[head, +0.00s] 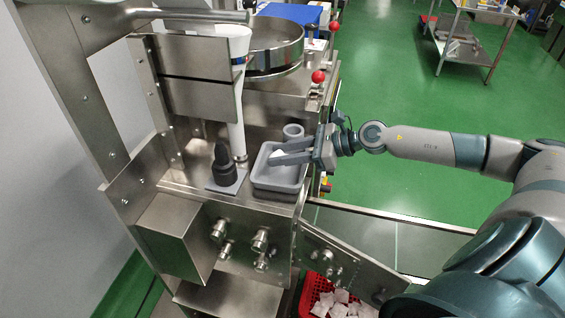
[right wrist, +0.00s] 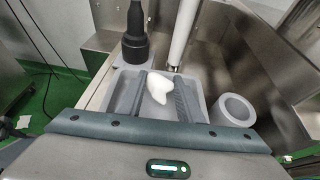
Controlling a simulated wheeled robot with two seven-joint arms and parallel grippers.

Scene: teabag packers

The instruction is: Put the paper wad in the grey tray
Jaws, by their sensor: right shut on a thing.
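The paper wad (right wrist: 160,84) is a small white lump. It shows between the two fingers of my right gripper (right wrist: 162,98), which is shut on it. In the head view the right gripper (head: 275,157) reaches in from the right over the grey tray (head: 276,185), and a bit of the white wad (head: 277,153) shows at the fingers. The grey tray also shows below the fingers in the right wrist view (right wrist: 122,92). I cannot tell how high the wad is above the tray floor. My left gripper is out of view.
A grey cup-like ring (head: 293,131) stands behind the tray. A dark bottle-shaped tool (head: 222,163) stands on a grey pad to its left, near a white vertical tube (head: 236,110). A red crate with white packets (head: 338,300) is below.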

